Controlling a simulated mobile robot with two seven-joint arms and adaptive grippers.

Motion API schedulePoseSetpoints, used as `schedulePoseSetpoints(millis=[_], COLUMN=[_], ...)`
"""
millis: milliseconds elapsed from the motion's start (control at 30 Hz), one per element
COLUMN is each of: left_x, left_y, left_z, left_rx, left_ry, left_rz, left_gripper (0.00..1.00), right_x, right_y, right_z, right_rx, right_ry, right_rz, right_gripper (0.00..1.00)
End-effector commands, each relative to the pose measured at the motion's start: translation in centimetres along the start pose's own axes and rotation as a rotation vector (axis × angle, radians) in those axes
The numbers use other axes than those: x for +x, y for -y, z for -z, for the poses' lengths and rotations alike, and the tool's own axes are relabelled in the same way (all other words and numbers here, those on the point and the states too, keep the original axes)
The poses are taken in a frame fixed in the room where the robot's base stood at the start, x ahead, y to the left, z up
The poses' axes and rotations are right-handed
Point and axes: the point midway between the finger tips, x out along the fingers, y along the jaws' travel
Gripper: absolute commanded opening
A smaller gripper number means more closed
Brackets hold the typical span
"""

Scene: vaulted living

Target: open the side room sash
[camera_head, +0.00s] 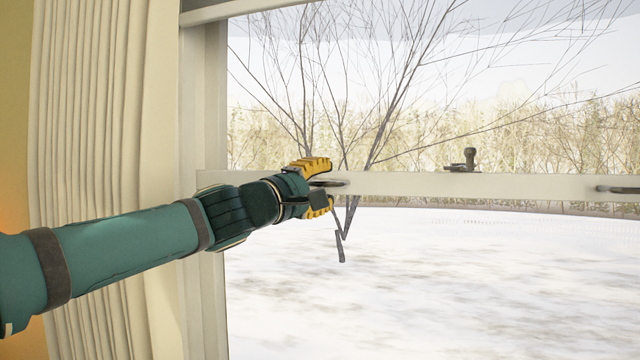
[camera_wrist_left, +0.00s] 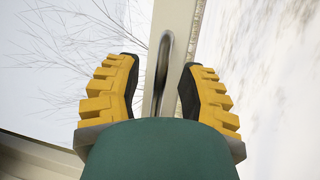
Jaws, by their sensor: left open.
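The sash window fills the middle and right of the head view. Its pale horizontal rail (camera_head: 420,184) crosses the glass, with a dark metal latch (camera_head: 466,160) on top. A metal handle (camera_head: 330,183) is on the rail's left part, and it shows between my fingers in the left wrist view (camera_wrist_left: 162,72). My left gripper (camera_head: 322,186) is at this handle, with its yellow fingers above and below it. In the left wrist view the fingers (camera_wrist_left: 160,88) are open, with a gap on each side of the handle. My right gripper is not in view.
A second handle (camera_head: 617,189) is on the rail at the right edge. A cream curtain (camera_head: 95,120) hangs left of the window frame (camera_head: 205,110), close behind my left arm. Snow and bare branches show outside the glass.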

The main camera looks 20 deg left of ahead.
Motion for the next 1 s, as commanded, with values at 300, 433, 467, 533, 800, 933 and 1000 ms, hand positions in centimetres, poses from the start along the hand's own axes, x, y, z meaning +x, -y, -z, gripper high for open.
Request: schedulePoseSetpoints(millis=[300, 433, 467, 533, 800, 933, 1000], left_x=[0.0, 0.0, 0.0, 0.0, 0.2, 0.6, 0.8], left_y=[0.0, 0.0, 0.0, 0.0, -1.7, -4.0, -5.5], left_z=[0.0, 0.0, 0.0, 0.0, 0.1, 0.3, 0.5], left_rx=[0.0, 0.0, 0.0, 0.0, 0.002, 0.002, 0.002], left_ry=[0.0, 0.0, 0.0, 0.0, 0.0, -0.002, -0.002], left_rz=[0.0, 0.0, 0.0, 0.0, -0.002, -0.003, -0.004], left_gripper=[0.0, 0.0, 0.0, 0.0, 0.0, 0.0, 0.0], right_x=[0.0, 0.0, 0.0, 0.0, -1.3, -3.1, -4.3], right_y=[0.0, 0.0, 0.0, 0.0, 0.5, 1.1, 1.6], right_z=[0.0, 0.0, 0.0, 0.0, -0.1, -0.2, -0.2], right_rx=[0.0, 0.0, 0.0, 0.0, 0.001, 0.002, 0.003], right_ry=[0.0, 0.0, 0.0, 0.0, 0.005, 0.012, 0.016], right_rz=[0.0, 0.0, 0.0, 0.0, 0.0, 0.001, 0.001], right_gripper=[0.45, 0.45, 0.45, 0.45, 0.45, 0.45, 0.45])
